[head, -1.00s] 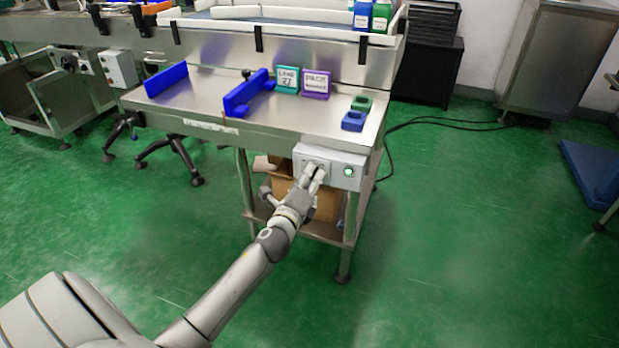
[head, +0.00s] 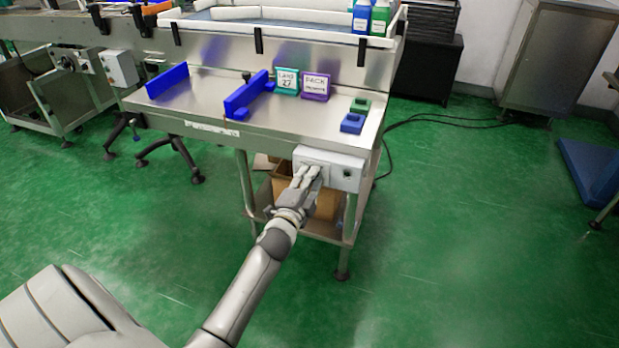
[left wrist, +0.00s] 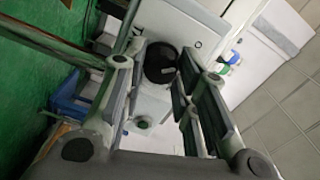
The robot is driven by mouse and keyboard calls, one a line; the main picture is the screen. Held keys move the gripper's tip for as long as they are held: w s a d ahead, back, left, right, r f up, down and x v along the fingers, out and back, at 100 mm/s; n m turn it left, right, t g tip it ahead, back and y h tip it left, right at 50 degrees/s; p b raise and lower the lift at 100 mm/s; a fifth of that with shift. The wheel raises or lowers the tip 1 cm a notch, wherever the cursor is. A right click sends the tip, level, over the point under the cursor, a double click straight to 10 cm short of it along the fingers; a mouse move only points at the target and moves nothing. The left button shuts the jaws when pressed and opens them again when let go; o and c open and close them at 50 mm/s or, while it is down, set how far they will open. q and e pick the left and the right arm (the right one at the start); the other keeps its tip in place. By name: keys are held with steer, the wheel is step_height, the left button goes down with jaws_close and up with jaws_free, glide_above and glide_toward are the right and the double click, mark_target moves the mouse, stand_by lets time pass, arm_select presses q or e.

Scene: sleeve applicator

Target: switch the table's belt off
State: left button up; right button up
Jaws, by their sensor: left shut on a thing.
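The table's grey control box (head: 345,172) hangs under the table's front edge. A black rotary knob (left wrist: 160,62) shows between the fingers of my left gripper (head: 311,172) in the left wrist view; in the head view the gripper hides it. My left gripper is shut on this knob. The round indicator (head: 347,174) at the box's right side looks dark; it also shows in the left wrist view as a dull green disc (left wrist: 143,122). My right gripper is in neither view.
A cardboard box (head: 326,206) sits on the lower shelf.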

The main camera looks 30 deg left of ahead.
arm_select(q)
steer(key=shift+n, duration=0.4)
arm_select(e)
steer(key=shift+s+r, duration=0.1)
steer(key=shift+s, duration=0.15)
arm_select(q)
steer(key=o, duration=1)
steer(key=shift+s, duration=0.15)
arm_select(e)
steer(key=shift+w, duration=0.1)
arm_select(q)
steer(key=v, duration=1.1)
steer(key=shift+s+f, duration=0.1)
steer(key=shift+s, duration=0.3)
